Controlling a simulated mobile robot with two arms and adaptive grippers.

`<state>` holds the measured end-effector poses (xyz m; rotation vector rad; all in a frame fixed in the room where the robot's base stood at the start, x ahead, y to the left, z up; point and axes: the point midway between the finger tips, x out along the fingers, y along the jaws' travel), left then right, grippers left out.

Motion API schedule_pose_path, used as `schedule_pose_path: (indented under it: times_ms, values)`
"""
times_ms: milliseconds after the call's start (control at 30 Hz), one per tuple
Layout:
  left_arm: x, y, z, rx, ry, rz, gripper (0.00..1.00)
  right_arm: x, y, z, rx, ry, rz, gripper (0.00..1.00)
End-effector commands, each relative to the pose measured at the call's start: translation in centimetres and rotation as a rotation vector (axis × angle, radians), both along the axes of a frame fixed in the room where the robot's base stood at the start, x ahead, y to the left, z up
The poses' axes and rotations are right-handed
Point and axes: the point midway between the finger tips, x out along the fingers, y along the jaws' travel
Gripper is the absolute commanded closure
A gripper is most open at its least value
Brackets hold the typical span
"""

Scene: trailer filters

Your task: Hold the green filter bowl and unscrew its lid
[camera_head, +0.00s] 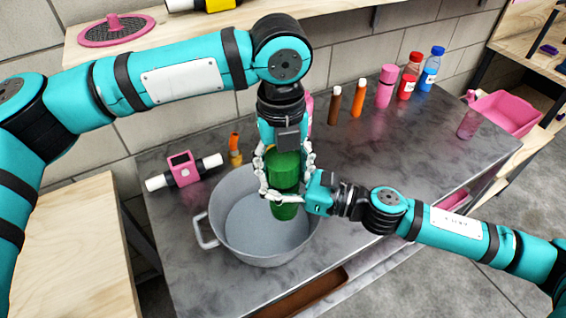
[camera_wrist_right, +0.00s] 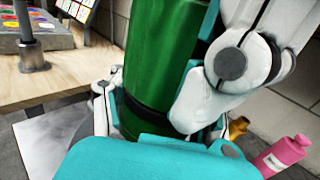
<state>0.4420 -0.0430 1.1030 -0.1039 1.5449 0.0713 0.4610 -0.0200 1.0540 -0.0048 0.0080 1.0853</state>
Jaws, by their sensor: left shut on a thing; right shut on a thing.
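The green filter bowl (camera_head: 284,211) is upright above the grey pot, near the pot's right side. Its wider green upper part, the lid (camera_head: 284,164), is on top of it. My left gripper (camera_head: 284,157) comes down from above and is shut on the lid, with a finger on each side. My right gripper (camera_head: 281,196) reaches in from the right and is shut around the bowl below. In the right wrist view the green filter bowl (camera_wrist_right: 155,70) fills the middle between white fingers. Any gap between lid and bowl is hidden.
The grey pot (camera_head: 222,244) stands on the dark counter (camera_head: 400,160). A pink-and-white filter housing (camera_head: 184,169) and an orange-topped bottle (camera_head: 235,150) are at the left. Several bottles, including a red one (camera_head: 409,76), stand along the back wall. The counter's right half is mostly clear.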

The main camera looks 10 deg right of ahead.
Motion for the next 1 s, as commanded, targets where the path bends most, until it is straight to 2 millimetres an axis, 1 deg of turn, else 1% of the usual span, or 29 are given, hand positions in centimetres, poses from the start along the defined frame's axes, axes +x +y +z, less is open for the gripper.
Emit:
schedule_pose_path:
  times_ms: [33,700,733,900,1000]
  values:
    - [0.80,1.11,-0.19,0.028,-0.008,0.027,0.81,0.12,-0.27,0.10,-0.004,-0.005,-0.004,1.00]
    - [0.81,1.11,-0.19,0.028,-0.008,0.027,0.81,0.07,-0.25,0.10,-0.004,-0.005,-0.003,1.00]
    - [0.81,1.11,-0.19,0.028,-0.008,0.027,0.42,0.07,-0.25,0.10,-0.004,-0.005,-0.003,1.00]
    - [0.81,1.12,-0.17,0.028,-0.009,0.027,0.19,-0.03,-0.16,0.13,-0.003,-0.005,0.000,1.00]
    - [0.82,1.08,-0.13,0.026,-0.010,0.027,0.18,-0.09,-0.09,0.12,-0.001,-0.005,0.002,1.00]
